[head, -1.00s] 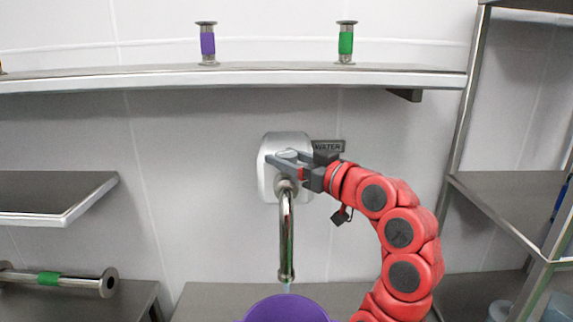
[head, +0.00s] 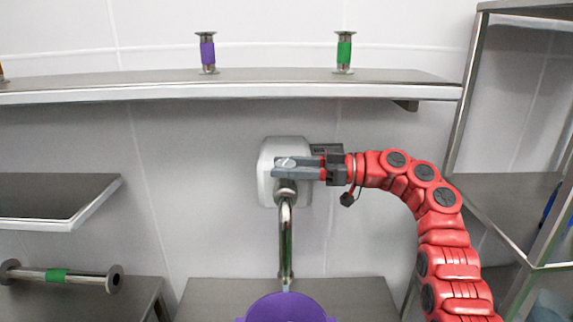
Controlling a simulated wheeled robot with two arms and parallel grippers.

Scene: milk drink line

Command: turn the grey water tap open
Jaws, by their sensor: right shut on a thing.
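The grey water tap (head: 265,185) is a rounded metal body on the wall with a curved steel spout (head: 286,240) pointing down. My right gripper (head: 282,168) reaches in from the right and is shut on the tap's handle at the front of the body; the fingers hide most of the handle. A thin pale stream shows just below the spout's mouth. A purple container (head: 287,308) stands under the spout, cut off by the bottom edge. The WATER sign (head: 326,149) behind the tap is mostly hidden by my gripper. My left gripper is not in view.
A steel shelf (head: 240,91) above the tap holds a purple-banded piece (head: 207,53) and a green-banded piece (head: 343,52). A rack (head: 505,190) stands at the right. A green-banded tube (head: 62,276) lies on the lower left counter.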

